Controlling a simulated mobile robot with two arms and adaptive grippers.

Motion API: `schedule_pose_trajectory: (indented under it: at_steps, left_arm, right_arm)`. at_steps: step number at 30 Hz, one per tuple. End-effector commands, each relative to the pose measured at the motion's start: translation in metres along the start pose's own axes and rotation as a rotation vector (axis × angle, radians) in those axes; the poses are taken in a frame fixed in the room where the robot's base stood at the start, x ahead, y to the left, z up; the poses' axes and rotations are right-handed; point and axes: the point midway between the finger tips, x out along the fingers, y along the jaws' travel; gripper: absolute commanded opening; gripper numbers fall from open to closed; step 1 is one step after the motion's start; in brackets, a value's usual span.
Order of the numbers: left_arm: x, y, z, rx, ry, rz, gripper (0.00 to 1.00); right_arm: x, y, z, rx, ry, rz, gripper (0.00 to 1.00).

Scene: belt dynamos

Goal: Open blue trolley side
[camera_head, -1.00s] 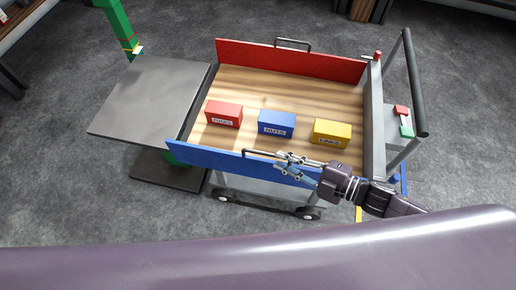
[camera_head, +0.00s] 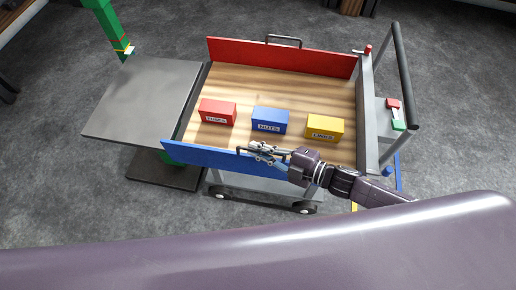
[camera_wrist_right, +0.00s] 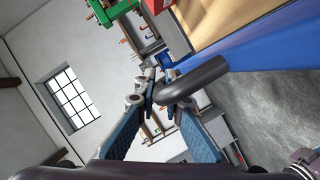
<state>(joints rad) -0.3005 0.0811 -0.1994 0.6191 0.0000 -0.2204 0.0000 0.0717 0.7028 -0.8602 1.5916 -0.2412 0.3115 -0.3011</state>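The blue trolley side (camera_head: 225,160) stands upright along the near edge of the trolley bed. It also shows in the right wrist view (camera_wrist_right: 262,52). Its dark handle (camera_head: 241,150) is on its outer face near the top edge. My right gripper (camera_head: 258,152) is at this handle. In the right wrist view its blue-padded fingers (camera_wrist_right: 160,103) lie either side of the bent end of the handle (camera_wrist_right: 195,80), close to it. Whether they press on the bar is unclear. My left gripper is not in view.
Red (camera_head: 217,112), blue (camera_head: 269,121) and yellow (camera_head: 325,128) boxes stand on the wooden bed. A red side (camera_head: 285,57) with a handle is upright at the back. A grey platform (camera_head: 140,98) adjoins on the left. A push bar (camera_head: 403,80) rises on the right. Floor in front is clear.

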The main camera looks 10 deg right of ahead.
Motion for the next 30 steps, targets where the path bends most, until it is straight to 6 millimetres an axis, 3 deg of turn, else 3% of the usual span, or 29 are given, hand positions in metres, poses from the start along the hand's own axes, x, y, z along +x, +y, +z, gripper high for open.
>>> schedule_pose_trajectory:
  at_steps: [16,23,30]
  left_arm:
    - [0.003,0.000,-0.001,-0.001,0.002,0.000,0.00]
    - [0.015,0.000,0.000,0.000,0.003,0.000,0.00]
    - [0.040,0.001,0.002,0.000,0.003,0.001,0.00]
  right_arm:
    - [-0.002,-0.004,-0.002,-0.016,-0.001,0.006,0.00]
    - [-0.006,-0.019,-0.015,-0.103,-0.001,0.043,0.00]
    - [-0.014,-0.045,-0.034,-0.263,-0.004,0.108,0.00]
